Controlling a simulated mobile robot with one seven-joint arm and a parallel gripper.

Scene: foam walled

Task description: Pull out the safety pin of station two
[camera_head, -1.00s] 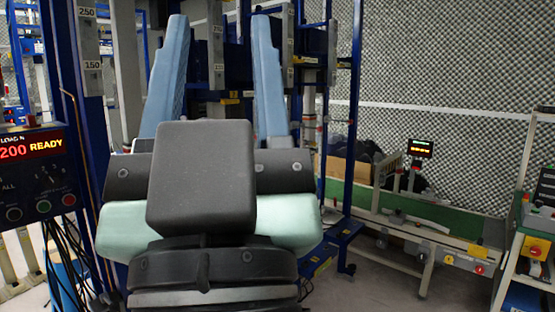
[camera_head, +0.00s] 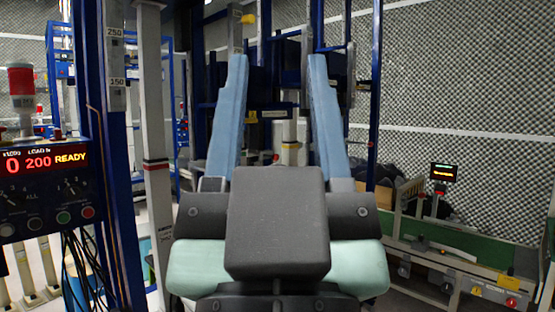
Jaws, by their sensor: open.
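My gripper (camera_head: 279,62) is seen from behind, with its two long pale blue fingers pointing away from me. The fingers are spread well apart, and I see nothing held between them. Behind them stands a dark blue frame with grey posts. A small yellow knob (camera_head: 248,18) sits near the top of one post, just above the left fingertip. I cannot tell whether it is the safety pin. No station number is readable, and my arm and fingers hide part of the frame.
A control box (camera_head: 45,190) showing "200 READY" stands at the left beside a blue column (camera_head: 118,190). A grey post (camera_head: 153,110) stands between it and my arm. A green-topped conveyor bench (camera_head: 480,262) with a small display (camera_head: 443,173) is at the right.

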